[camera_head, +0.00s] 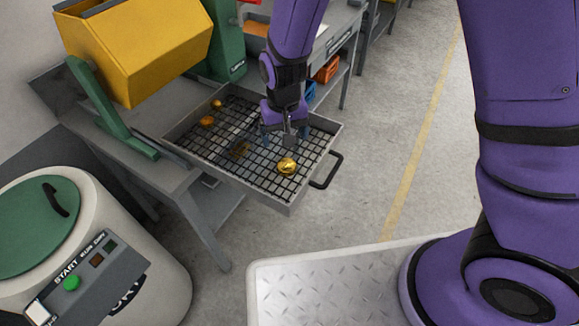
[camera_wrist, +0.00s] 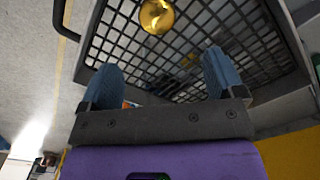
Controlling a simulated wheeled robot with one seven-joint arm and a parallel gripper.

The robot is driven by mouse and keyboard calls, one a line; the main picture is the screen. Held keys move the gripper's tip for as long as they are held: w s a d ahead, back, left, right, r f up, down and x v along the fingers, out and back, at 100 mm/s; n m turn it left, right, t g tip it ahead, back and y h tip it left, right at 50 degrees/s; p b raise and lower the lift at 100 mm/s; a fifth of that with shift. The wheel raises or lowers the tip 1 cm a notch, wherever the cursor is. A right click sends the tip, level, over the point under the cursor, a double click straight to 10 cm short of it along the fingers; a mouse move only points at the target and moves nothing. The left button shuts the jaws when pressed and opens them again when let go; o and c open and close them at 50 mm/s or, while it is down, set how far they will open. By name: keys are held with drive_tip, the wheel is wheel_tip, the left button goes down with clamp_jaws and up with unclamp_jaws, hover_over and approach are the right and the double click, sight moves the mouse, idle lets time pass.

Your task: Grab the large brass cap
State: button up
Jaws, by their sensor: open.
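A shiny gold brass cap (camera_head: 287,166) lies on the wire mesh of a grey tray (camera_head: 290,208), near its front right corner. In the wrist view the same brass cap (camera_wrist: 157,15) is at the top edge, beyond the fingertips. My gripper (camera_head: 286,136) is above the tray, just behind the cap in the head view. Its two blue fingers (camera_wrist: 161,66) are apart with only mesh visible between them, and they do not touch the cap.
A copper-orange piece (camera_head: 207,121) and a small brass piece (camera_head: 217,103) lie at the tray's back left. A dark brownish piece (camera_head: 240,149) is near the middle. A black handle (camera_head: 328,172) sticks out on the right. A yellow tumbler (camera_head: 140,45) stands behind left.

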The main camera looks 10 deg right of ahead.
hover_over(287, 165)
drive_tip(key=f, duration=0.5)
drive_tip(key=shift+w+a+f, duration=0.2)
drive_tip(key=shift+a+f, duration=0.05)
drive_tip(key=shift+f, duration=0.05)
drive_tip(key=shift+s+d+f, duration=0.1)
drive_tip(key=shift+d+f, duration=0.05)
drive_tip(key=shift+f, duration=1.15)
drive_tip(key=shift+s+d+f, duration=0.1)
drive_tip(key=shift+f, duration=1.2)
drive_tip(key=c, duration=1)
drive_tip(key=shift+r, duration=0.1)
drive_tip(key=shift+c, duration=0.2)
